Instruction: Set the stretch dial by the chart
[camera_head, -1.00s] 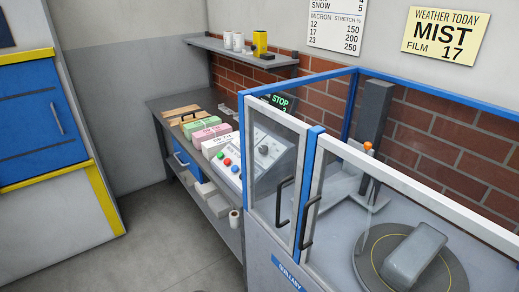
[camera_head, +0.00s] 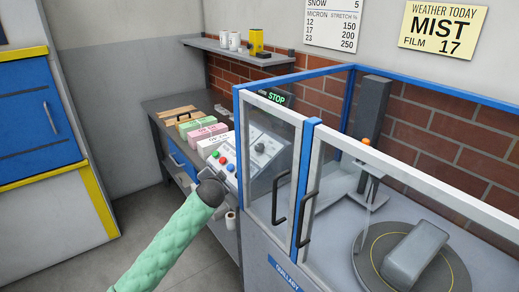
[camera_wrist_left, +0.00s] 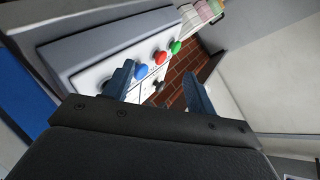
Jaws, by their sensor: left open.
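The stretch dial, a dark knob (camera_head: 260,147), sits on the sloped grey control panel (camera_head: 272,160), behind the red, green and blue buttons. Its setting is too small to read. The chart (camera_head: 333,26) on the wall pairs micron 12, 17, 23 with stretch 150, 200, 250 percent. A yellow card (camera_head: 443,28) reads MIST, FILM 17. My left gripper (camera_head: 217,177) is at the panel's front edge, short of the dial; its fingers are hard to see there. In the left wrist view its fingers (camera_wrist_left: 158,90) are apart and empty, with a dark knob (camera_wrist_left: 158,86) showing beyond them.
A blue button (camera_wrist_left: 141,71), a red button (camera_wrist_left: 160,57) and a green button (camera_wrist_left: 176,47) lie close to the fingers. A blue-framed glass enclosure (camera_head: 309,190) with black handles stands right of the panel. Bundles (camera_head: 208,132) lie on the bench left of it. A display reads STOP (camera_head: 276,98).

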